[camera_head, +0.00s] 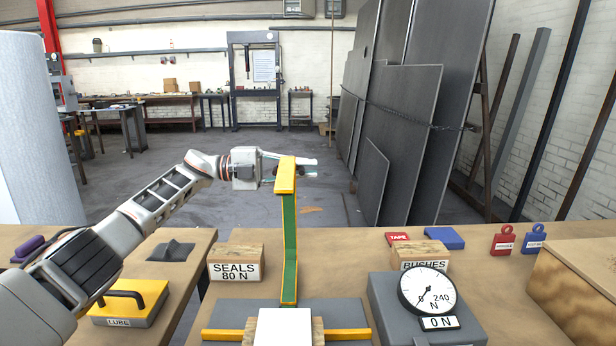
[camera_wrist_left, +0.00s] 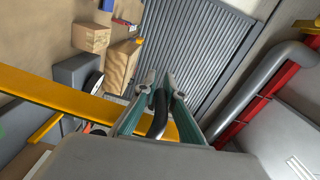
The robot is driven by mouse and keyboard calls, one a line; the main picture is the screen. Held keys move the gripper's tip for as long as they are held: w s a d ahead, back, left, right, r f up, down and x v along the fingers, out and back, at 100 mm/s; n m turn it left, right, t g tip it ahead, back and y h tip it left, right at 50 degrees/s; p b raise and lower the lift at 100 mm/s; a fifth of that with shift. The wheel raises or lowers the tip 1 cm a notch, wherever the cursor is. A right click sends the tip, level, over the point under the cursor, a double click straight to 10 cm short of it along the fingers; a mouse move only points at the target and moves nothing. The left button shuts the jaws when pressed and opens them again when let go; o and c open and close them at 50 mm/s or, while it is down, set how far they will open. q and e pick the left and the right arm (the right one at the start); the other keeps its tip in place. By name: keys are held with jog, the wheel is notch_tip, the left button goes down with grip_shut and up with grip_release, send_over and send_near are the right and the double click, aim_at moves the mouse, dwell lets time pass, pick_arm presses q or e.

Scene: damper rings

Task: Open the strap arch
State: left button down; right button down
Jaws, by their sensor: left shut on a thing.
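The strap arch (camera_head: 289,240) stands upright on the grey fixture base (camera_head: 350,311). Its upright shows a green face with yellow edges, and a yellow bar caps its top. My left gripper (camera_head: 309,168) is at the top of the arch, partly hidden behind the yellow bar. In the left wrist view its fingers (camera_wrist_left: 164,85) are shut on a dark curved handle (camera_wrist_left: 158,116) beside the yellow bar (camera_wrist_left: 60,93). A white block (camera_head: 284,328) sits at the foot of the arch. My right gripper is not in view.
A gauge box (camera_head: 427,299) reading 0 N stands right of the fixture. Blocks marked SEALS (camera_head: 236,262) and BUSHES (camera_head: 421,252) lie behind. A yellow LUBE block (camera_head: 128,303) is under my left arm. Red and blue tags (camera_head: 503,240) and a wooden box (camera_head: 580,290) are at right.

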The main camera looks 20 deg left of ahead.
pick_arm(q)
jog(key=shift+w+a+f, duration=0.1)
jog(key=shift+w, duration=0.2)
jog(key=c, duration=2.1)
grip_release()
jog(key=shift+c, duration=0.2)
jog(key=shift+a+f+b, duration=0.1)
jog(key=shift+f+b, duration=0.05)
jog(key=shift+b, duration=0.15)
jog(key=v, duration=1.2)
jog(key=shift+r, duration=0.2)
